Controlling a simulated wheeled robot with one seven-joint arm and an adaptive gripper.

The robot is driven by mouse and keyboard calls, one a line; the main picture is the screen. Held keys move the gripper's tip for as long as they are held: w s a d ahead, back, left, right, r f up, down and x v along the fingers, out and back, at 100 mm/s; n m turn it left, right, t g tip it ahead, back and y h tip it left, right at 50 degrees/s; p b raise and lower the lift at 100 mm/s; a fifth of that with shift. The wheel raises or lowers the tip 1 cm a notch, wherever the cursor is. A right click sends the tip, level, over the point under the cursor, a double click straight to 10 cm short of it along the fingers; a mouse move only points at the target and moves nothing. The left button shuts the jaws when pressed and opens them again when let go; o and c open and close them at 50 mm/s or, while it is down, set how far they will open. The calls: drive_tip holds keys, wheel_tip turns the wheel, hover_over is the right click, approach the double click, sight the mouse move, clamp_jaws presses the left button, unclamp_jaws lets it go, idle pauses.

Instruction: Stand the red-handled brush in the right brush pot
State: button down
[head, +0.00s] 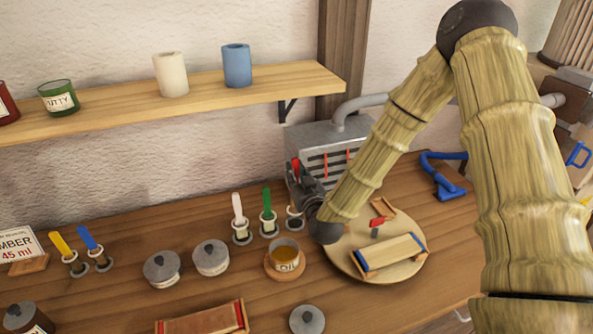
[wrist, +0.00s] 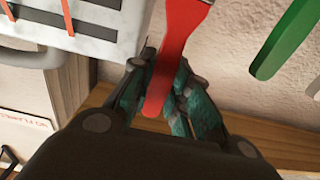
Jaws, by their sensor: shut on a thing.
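The red-handled brush (wrist: 178,45) is between the fingers of my gripper (wrist: 160,88) in the wrist view, with the red handle crossing them. In the head view, a little red of it shows at my gripper (head: 298,178), in front of the grey metal box. The right brush pot (head: 294,222) stands on the bench just below my gripper. It looks empty, though my arm is close to it and partly hides it. To its left stand a pot with a green-handled brush (head: 267,205) and one with a white-handled brush (head: 237,207).
A cup of oil (head: 285,262) stands in front of the pots. A round board (head: 345,262) with a lath clamp is at the right. The grey box (head: 320,140) stands behind. Lidded tins (head: 211,256) and a yellow (head: 60,245) and a blue brush (head: 86,238) are farther left.

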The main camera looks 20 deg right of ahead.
wheel_tip(320, 180, down, 2)
drive_tip(key=shift+w+a+b, duration=0.1)
drive_tip(key=shift+a+b, duration=0.05)
drive_tip(key=shift+b, duration=0.45)
drive_tip(key=shift+f+b, duration=1.2)
drive_tip(key=shift+f, duration=0.45)
drive_tip(key=c, duration=1.3)
unclamp_jaws()
drive_tip(key=s, duration=1.2)
drive_tip(key=shift+d, duration=0.3)
